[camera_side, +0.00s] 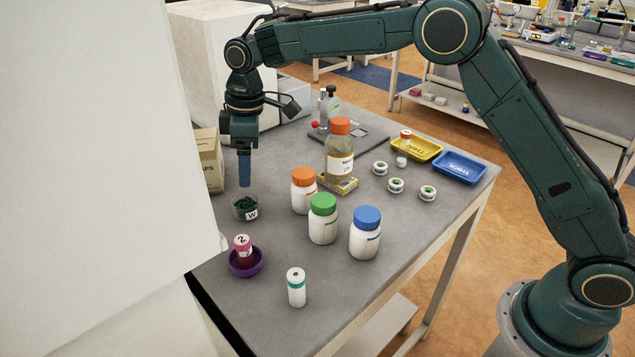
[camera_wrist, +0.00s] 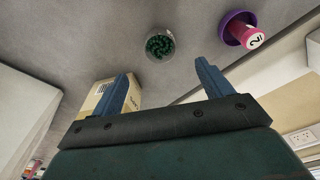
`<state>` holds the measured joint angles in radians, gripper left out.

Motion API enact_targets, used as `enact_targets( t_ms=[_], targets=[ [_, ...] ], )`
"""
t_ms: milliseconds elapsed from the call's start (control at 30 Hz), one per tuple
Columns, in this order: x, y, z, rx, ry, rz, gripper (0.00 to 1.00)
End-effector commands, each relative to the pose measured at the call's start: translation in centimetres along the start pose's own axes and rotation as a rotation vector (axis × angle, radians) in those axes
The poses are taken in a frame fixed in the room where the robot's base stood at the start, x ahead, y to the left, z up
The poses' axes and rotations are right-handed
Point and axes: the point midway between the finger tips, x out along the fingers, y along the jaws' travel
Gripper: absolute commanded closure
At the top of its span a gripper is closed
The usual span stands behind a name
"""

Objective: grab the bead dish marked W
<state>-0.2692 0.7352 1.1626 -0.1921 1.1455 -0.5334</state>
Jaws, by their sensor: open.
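The bead dish marked W (camera_side: 245,207) is a small clear round dish of dark green beads, with a white W label on its side. It stands on the grey table near the left edge, and it also shows in the wrist view (camera_wrist: 160,45). My gripper (camera_side: 245,184) points straight down just above the dish, apart from it. In the wrist view its two blue fingers (camera_wrist: 165,75) are spread with nothing between them, and the dish lies beyond the gap between the tips.
A purple bowl (camera_side: 246,268) with a pink vial stands in front of the dish. White bottles with orange (camera_side: 304,196), green (camera_side: 323,224) and blue caps (camera_side: 365,239) stand to the right. A cardboard box (camera_side: 207,160) is behind. A white panel (camera_side: 100,180) borders the left.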

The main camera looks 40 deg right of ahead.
Motion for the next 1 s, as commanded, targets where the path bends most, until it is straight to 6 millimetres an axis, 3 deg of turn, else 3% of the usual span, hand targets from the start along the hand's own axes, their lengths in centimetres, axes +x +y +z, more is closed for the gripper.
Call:
enact_targets(
  t_ms=[300, 767, 1000],
  targets=[
    [4.6, 0.0, 0.0, 0.0, -0.002, -0.002, 0.22],
    [5.9, 0.0, 0.0, 0.0, -0.001, -0.001, 0.22],
    [8.3, 0.0, -0.1, 0.0, -0.002, -0.001, 0.22]
  ],
)
